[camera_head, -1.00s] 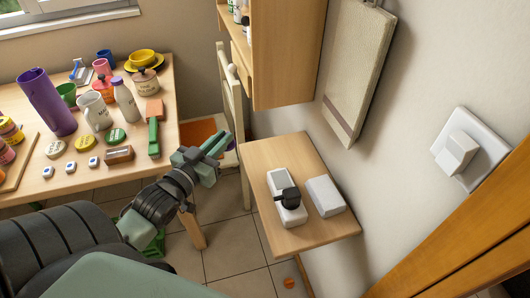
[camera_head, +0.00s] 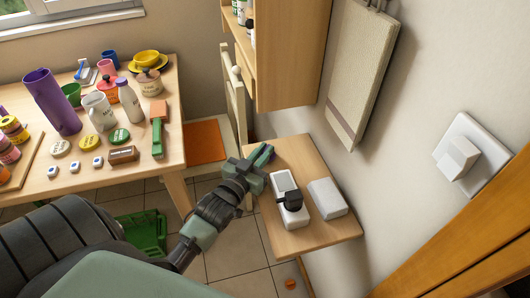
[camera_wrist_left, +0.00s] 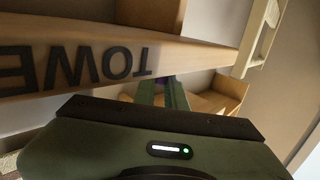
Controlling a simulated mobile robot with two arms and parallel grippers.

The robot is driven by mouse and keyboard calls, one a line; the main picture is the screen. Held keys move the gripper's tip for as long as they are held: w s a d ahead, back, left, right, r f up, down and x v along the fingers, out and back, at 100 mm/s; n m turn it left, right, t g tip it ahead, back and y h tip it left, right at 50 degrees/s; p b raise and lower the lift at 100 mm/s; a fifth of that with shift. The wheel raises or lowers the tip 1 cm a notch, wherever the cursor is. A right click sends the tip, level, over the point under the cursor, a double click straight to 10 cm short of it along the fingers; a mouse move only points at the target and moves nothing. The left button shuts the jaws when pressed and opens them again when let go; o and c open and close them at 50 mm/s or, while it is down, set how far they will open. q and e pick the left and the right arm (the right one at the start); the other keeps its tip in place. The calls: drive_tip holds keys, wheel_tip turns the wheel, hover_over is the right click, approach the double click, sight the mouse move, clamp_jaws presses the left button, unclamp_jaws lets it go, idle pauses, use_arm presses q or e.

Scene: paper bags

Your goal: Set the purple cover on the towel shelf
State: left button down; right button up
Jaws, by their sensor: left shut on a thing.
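My left gripper (camera_head: 262,156) is at the far left edge of the small wooden shelf (camera_head: 311,229) under the hanging towel. Its fingers are close together. In the left wrist view, a bit of purple (camera_wrist_left: 160,79) shows between the fingertips (camera_wrist_left: 161,92), most likely the purple cover; the rest of it is hidden. In that view, a wooden board (camera_wrist_left: 185,55) with upside-down letters from the word TOWEL runs beside the gripper. I cannot tell whether the fingers touch the shelf. My right gripper is not in view.
A white device with a black knob (camera_head: 289,198) and a white box (camera_head: 327,198) stand on the small shelf. A towel (camera_head: 362,70) hangs above. A wooden chair (camera_head: 235,95) and a table with cups and bottles (camera_head: 110,177) are to the left.

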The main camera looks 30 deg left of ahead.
use_arm(q)
drive_tip(key=shift+w+d+f, duration=0.1)
drive_tip(key=shift+w+f, duration=0.05)
drive_tip(key=c, duration=1.5)
unclamp_jaws()
drive_tip(key=shift+o, duration=0.2)
drive_tip(key=s, duration=1.2)
drive_tip(key=shift+d+r+b, duration=0.3)
drive_tip(key=shift+d+r, duration=0.05)
drive_tip(key=shift+d, duration=0.1)
